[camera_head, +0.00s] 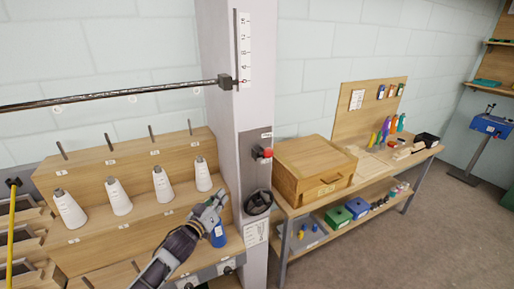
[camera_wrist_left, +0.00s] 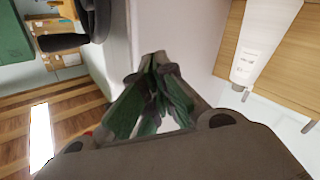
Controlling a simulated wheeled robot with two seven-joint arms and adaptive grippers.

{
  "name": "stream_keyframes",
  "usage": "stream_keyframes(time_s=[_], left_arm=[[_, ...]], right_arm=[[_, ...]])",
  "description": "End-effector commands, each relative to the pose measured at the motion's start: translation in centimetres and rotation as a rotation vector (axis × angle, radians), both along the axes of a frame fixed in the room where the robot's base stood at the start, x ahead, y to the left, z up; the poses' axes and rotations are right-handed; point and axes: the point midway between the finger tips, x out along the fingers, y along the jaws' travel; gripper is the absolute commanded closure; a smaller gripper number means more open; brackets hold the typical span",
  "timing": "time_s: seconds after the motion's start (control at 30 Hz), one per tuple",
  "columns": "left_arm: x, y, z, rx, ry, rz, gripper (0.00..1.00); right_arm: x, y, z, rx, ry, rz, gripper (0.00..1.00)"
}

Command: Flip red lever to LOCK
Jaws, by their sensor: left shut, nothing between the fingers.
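The red lever (camera_head: 266,153) is a small red-tipped handle on a dark mount, on the side of the grey post (camera_head: 222,60). Small labels sit above and below it, too small to read. My left gripper (camera_head: 218,198) is shut and empty, below and to the left of the lever and apart from it. In the left wrist view the closed fingers (camera_wrist_left: 160,68) point at the pale post face. The lever cannot be made out clearly there. My right gripper is not in view.
A black handwheel (camera_head: 258,203) is on the post below the lever, close to my gripper. White cones (camera_head: 162,186) stand on the wooden rack at left, and a blue item (camera_head: 218,236) is below my gripper. A wooden box (camera_head: 313,165) sits on the bench at right.

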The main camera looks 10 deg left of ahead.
Motion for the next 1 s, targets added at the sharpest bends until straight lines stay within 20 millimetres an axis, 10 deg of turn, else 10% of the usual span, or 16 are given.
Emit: stream_keyframes(time_s=[0.6,1.0], left_arm=[[-2.4,-4.7,18.2,-0.233,-0.387,-0.407,1.00],[-4.1,-5.9,21.2,-0.270,-0.435,-0.520,1.00]], right_arm=[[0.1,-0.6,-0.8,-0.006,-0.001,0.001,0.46],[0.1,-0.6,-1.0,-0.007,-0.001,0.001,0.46]])
